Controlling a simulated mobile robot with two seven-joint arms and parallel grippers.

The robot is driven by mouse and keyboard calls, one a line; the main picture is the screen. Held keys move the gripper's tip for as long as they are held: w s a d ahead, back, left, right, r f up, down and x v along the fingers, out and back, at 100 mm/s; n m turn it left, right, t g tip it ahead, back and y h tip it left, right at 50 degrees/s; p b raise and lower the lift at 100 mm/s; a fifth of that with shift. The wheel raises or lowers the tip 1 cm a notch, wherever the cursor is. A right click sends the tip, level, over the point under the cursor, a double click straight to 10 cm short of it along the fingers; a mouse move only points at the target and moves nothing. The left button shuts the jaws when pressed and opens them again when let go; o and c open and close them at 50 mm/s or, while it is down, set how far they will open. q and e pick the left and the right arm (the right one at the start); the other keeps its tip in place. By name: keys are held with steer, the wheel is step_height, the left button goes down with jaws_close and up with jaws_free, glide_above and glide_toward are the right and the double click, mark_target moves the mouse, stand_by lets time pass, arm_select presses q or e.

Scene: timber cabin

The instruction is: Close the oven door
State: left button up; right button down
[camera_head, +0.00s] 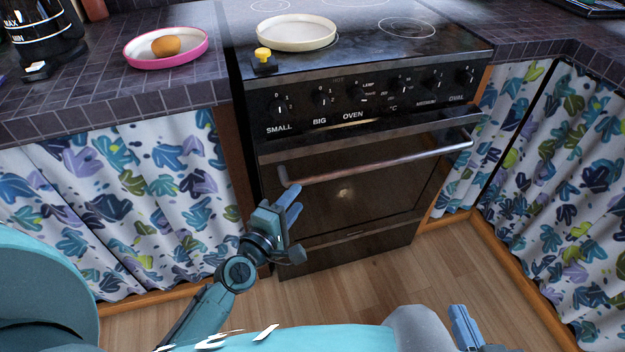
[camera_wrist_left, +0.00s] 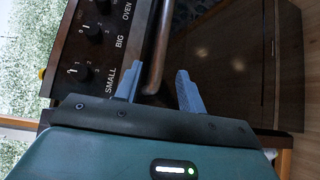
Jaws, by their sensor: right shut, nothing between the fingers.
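The black oven (camera_head: 350,170) stands in the counter, and its door (camera_head: 350,200) looks shut or nearly shut; I cannot tell if a small gap is left. The metal handle (camera_head: 380,162) runs across the door's top. My left gripper (camera_head: 290,202) is open and empty, just below the handle's left end. In the left wrist view the handle (camera_wrist_left: 160,45) appears between the two spread blue fingers of the left gripper (camera_wrist_left: 158,88), but its depth is unclear. My right gripper (camera_head: 462,325) is shut and empty at the bottom right, away from the oven.
Patterned curtains (camera_head: 130,200) hang on both sides of the oven. On the hob sit a cream dish (camera_head: 297,33) and a yellow-topped shaker (camera_head: 263,60). A pink plate (camera_head: 165,47) is on the left counter. The wooden floor (camera_head: 440,265) before the oven is clear.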

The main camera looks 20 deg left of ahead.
mark_target(309, 183)
arm_select(q)
steer(key=x, duration=0.8)
steer(key=shift+w+d+b, duration=0.1)
steer(key=shift+w+b, duration=0.25)
steer(key=shift+w, duration=0.05)
steer(key=shift+c, duration=0.6)
jaws_close()
